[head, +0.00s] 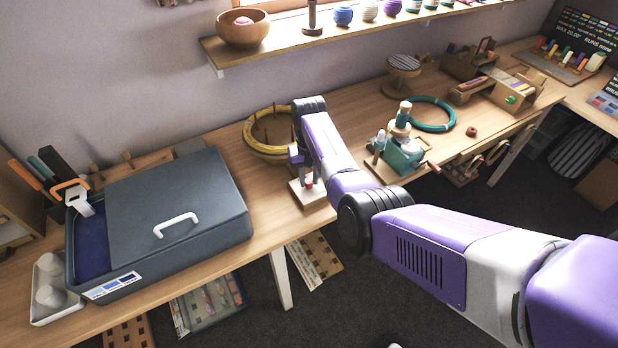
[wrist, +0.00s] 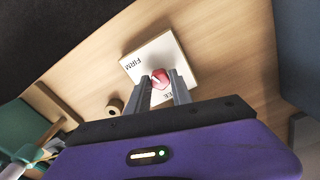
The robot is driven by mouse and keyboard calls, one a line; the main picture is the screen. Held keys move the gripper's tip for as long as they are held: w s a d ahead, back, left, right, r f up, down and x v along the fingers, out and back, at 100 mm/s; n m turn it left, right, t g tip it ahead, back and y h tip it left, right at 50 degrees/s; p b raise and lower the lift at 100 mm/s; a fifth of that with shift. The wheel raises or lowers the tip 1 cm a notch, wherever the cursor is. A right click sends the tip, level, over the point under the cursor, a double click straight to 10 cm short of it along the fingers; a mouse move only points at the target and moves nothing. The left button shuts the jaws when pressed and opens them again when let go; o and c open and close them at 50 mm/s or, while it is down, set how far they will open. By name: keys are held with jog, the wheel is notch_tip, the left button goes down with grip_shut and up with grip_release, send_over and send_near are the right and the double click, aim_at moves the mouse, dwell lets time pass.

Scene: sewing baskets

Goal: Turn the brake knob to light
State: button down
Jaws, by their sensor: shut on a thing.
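The brake knob (wrist: 159,77) is a small red knob with a pale mark on top. It stands on a white square plate (wrist: 152,53) on the wooden bench. The word "FIRM" reads at the plate's left, and letters ending in "EE" show partly beside my fingers. No "light" label is readable. My gripper (wrist: 161,87) is shut on the knob, one finger on each side. In the head view the plate (head: 305,196) stands near the bench's front edge, with my gripper (head: 307,178) over it. Which label the pale mark faces cannot be told.
A dark lidded box (head: 180,205) with a white handle stands left. A basket with a yellow rim (head: 262,150) stands behind my wrist. A green winding device (head: 402,155) and a teal hoop (head: 434,113) are to the right. A small wooden spool (wrist: 115,105) lies near the plate.

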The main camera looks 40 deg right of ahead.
aim_at(309, 181)
jog(key=shift+w+r, duration=0.1)
dwell(0.3)
jog(key=c, duration=1.1)
grip_release()
jog(key=shift+c, duration=0.2)
jog(key=shift+r, duration=3.85)
